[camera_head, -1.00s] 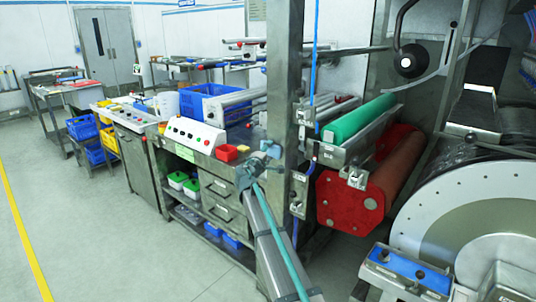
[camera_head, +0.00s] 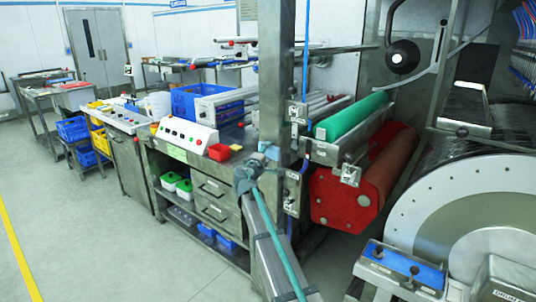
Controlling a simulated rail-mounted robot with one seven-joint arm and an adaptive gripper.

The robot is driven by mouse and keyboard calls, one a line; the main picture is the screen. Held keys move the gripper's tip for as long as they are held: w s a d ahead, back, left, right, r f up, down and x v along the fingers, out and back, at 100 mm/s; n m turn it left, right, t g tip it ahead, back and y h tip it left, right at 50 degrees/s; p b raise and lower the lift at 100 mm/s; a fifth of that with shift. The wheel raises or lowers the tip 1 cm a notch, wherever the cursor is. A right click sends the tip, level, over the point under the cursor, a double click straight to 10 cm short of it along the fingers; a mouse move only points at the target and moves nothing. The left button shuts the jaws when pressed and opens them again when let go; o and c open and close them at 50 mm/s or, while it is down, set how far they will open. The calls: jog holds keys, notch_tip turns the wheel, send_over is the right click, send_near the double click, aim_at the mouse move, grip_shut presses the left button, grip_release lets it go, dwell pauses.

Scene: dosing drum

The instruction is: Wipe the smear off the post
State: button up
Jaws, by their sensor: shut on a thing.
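The post (camera_head: 272,80) is a grey metal upright in the middle of the head view. My gripper (camera_head: 250,174) is at its lower left side, at the end of my arm, which reaches up from the bottom. It is shut on a small pale blue thing (camera_head: 267,150), perhaps a cloth, which shows against the post. I cannot tell whether the thing touches the post. I cannot make out a smear on the visible face of the post. The gripper hides a part of the post's lower left edge.
A steel bench with a red bin (camera_head: 219,152), a white control box (camera_head: 187,135) and a blue crate (camera_head: 205,101) stands left of the post. A green roller (camera_head: 352,116), a red roller (camera_head: 375,180) and a big drum (camera_head: 420,215) are at the right. Floor is clear at left.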

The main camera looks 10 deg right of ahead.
jog(key=shift+s+a+b, duration=0.8)
jog(key=shift+s+a, duration=0.9)
jog(key=shift+a, duration=0.3)
jog(key=shift+s+a, duration=0.1)
jog(key=shift+s+a+b, duration=0.3)
jog(key=shift+s+a, duration=0.6)
jog(key=shift+a, duration=0.15)
